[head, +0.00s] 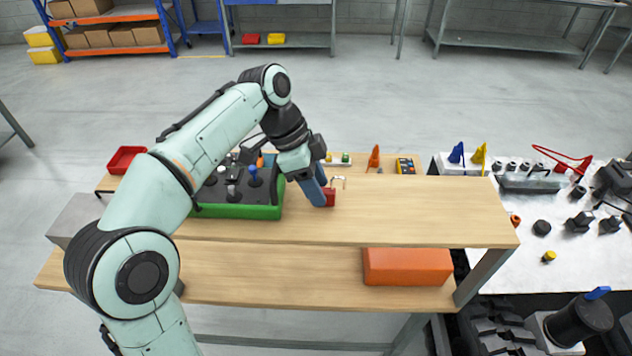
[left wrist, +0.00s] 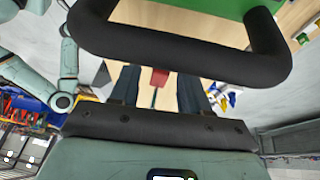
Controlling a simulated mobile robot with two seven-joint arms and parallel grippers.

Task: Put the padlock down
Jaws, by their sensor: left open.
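The red padlock (head: 330,197) is on the wooden upper tabletop (head: 420,210), just right of the green-walled tray (head: 235,211). A pale metal piece shows just above it, perhaps its shackle. My left gripper (head: 321,196) points down at the padlock, and its dark blue finger hides part of it. In the left wrist view the fingers (left wrist: 158,88) are spread apart, with the padlock (left wrist: 159,77) seen in the gap between them. I see a gap on both sides of it there. My right gripper is in neither view.
The tray holds dark pieces and a blue-topped one. A red bin (head: 126,159) stands at the back left. An orange cone (head: 374,157) and small coloured parts stand behind the padlock. The tabletop right of it is clear. An orange box (head: 407,267) sits on the lower shelf.

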